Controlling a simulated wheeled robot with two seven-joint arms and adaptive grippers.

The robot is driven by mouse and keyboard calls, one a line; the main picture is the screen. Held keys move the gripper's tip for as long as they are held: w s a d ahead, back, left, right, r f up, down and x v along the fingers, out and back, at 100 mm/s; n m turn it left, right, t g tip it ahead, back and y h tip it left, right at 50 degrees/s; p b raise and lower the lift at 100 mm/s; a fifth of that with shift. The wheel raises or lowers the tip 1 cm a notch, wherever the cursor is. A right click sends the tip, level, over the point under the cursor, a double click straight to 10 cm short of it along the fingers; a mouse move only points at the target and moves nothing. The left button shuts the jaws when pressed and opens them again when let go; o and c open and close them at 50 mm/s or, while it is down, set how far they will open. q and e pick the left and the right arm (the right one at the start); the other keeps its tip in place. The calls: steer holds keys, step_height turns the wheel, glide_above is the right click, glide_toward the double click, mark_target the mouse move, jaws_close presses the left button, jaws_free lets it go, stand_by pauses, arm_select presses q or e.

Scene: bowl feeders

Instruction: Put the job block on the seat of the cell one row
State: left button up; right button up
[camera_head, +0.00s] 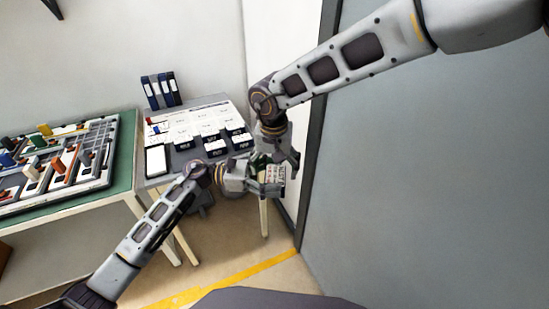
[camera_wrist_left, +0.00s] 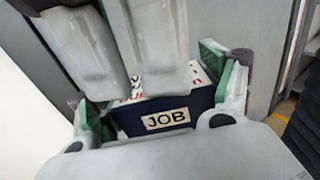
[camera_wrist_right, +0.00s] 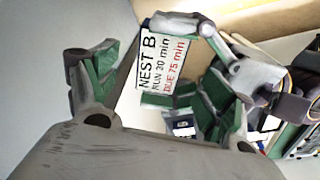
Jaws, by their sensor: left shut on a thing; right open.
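The job block (camera_wrist_left: 165,113) is dark blue with a white JOB label on one side in the left wrist view. Its white top face (camera_wrist_right: 163,62) reads NEST B, RUN 30 min, DUE 75 min in the right wrist view. My left gripper (camera_head: 274,186) is shut on the block (camera_head: 275,173) and holds it in the air off the table's right side. The planning table (camera_head: 213,101) bears white cards and dark blocks in rows; the row labels are too small to read.
A white tablet (camera_head: 156,161) lies at the table's front left, and blue binders (camera_head: 160,91) stand at its back. A second table with a green top (camera_head: 124,150) and a board of coloured pegs stands left. A grey wall panel (camera_head: 430,170) is close on the right.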

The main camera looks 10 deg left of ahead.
mark_target(275, 176)
steer(key=shift+w+f, duration=0.15)
steer(key=shift+f, duration=1.05)
steer(key=shift+w+f, duration=0.15)
steer(key=shift+f, duration=1.05)
steer(key=c, duration=1.2)
arm_select(q)
steer(key=o, duration=1.1)
arm_select(e)
steer(key=shift+c, duration=1)
arm_select(q)
steer(key=shift+a, duration=0.1)
steer(key=shift+s+a, duration=0.2)
steer(key=shift+a, duration=2.75)
steer(key=shift+s+a, duration=0.2)
steer(key=shift+a, duration=2.75)
